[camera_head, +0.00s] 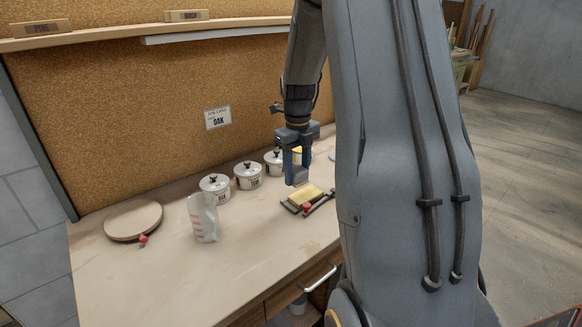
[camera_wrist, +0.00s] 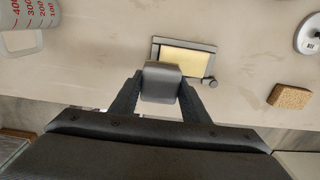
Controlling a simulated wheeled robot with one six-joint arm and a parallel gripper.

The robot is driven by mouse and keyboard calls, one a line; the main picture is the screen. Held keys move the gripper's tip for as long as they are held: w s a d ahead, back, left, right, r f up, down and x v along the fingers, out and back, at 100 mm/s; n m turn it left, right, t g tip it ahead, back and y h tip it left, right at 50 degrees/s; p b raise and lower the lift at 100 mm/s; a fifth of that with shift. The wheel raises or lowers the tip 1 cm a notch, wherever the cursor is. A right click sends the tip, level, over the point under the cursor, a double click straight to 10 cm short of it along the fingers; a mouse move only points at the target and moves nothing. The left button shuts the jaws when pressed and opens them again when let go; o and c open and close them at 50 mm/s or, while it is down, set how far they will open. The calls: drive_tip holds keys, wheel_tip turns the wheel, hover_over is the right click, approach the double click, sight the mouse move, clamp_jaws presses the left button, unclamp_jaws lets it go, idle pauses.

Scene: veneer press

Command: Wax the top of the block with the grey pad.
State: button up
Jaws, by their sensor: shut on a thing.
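The block (camera_head: 306,194) is pale yellow and lies in a dark low holder with a knob on the bench. The block also shows in the wrist view (camera_wrist: 186,62), partly covered by the pad. My gripper (camera_head: 297,165) is shut on the grey pad (camera_head: 299,177), and its fingers show on both sides of the pad (camera_wrist: 161,84) in the wrist view. The pad appears just above the block's back left part in the head view. I cannot tell whether the pad touches the block.
Several lidded white pots (camera_head: 215,188) stand along the cork back wall. A clear measuring jug (camera_head: 204,218) and a round board (camera_head: 133,220) are to the left. A cork-like brown block (camera_wrist: 289,96) lies right of the holder in the wrist view. The front left bench is clear.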

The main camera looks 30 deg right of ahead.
sight(297, 202)
drive_tip(key=shift+f+b, duration=2.5)
drive_tip(key=shift+f, duration=1.3)
drive_tip(key=shift+d+f, duration=0.2)
drive_tip(key=d, duration=0.3)
drive_tip(key=shift+w+d+b, duration=0.1)
drive_tip(key=shift+w+b, duration=0.1)
drive_tip(key=shift+b, duration=0.1)
drive_tip(key=shift+c, duration=0.4)
drive_tip(key=shift+d, duration=0.3)
drive_tip(key=a, duration=0.4)
drive_tip(key=shift+s+r, duration=0.1)
drive_tip(key=shift+s, duration=0.15)
drive_tip(key=shift+a+r+p, duration=0.15)
drive_tip(key=shift+r+p, duration=0.1)
drive_tip(key=shift+p, duration=0.3)
drive_tip(key=shift+r+p, duration=0.3)
drive_tip(key=shift+r, duration=0.95)
drive_tip(key=shift+r+p, duration=2)
drive_tip(key=shift+r, duration=0.5)
